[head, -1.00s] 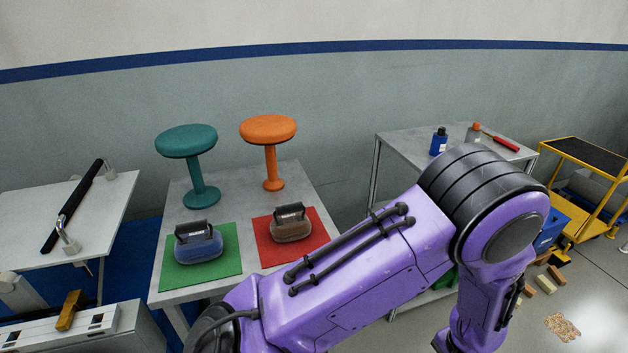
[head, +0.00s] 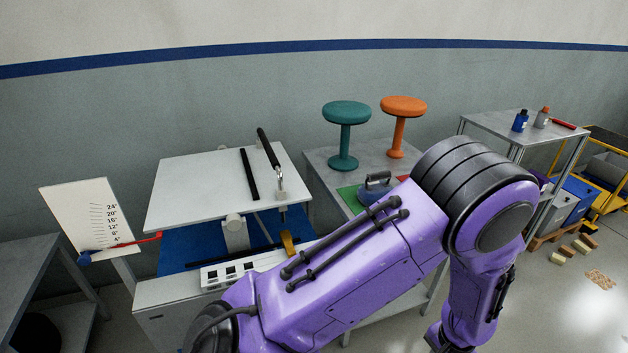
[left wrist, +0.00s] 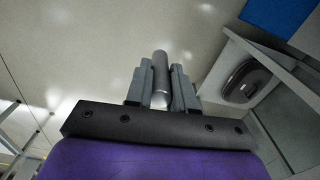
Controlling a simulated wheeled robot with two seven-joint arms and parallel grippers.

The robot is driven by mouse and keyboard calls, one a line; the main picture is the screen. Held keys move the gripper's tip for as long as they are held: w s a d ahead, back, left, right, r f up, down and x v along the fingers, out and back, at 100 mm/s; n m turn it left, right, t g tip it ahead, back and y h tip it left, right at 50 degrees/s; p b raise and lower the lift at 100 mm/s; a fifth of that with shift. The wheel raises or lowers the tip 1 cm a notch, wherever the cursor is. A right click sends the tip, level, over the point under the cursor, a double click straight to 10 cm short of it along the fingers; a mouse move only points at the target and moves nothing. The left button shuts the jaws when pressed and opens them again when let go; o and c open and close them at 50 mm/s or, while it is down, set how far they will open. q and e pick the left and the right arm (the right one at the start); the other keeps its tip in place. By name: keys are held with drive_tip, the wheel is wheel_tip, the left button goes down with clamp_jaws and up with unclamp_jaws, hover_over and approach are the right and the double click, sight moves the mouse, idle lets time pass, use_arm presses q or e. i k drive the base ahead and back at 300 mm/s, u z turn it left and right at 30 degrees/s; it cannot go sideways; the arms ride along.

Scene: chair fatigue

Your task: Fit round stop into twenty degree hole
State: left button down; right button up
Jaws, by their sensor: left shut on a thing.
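My left gripper (left wrist: 161,85) shows in the left wrist view, its two fingers shut on a grey round stop (left wrist: 161,70), a plain cylinder pointing away from the wrist. It is held over the floor, apart from any hole. A white scale board (head: 88,215) with degree marks from 4 to 24 stands at the left in the head view. The 20 degree mark (head: 111,214) is second from the top; its hole is too small to make out. A red pointer (head: 140,243) with a blue end lies near the board's bottom. My right gripper is out of view.
A tilting white plate (head: 200,190) with black bars sits on the bench right of the board. A slotted white strip (head: 245,268) and a yellow-brown block (head: 288,243) are at its front. Teal (head: 346,115) and orange stools (head: 403,108) stand on the table behind.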

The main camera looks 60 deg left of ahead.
sight(261, 263)
drive_tip(key=k, duration=0.35)
drive_tip(key=u, duration=0.85)
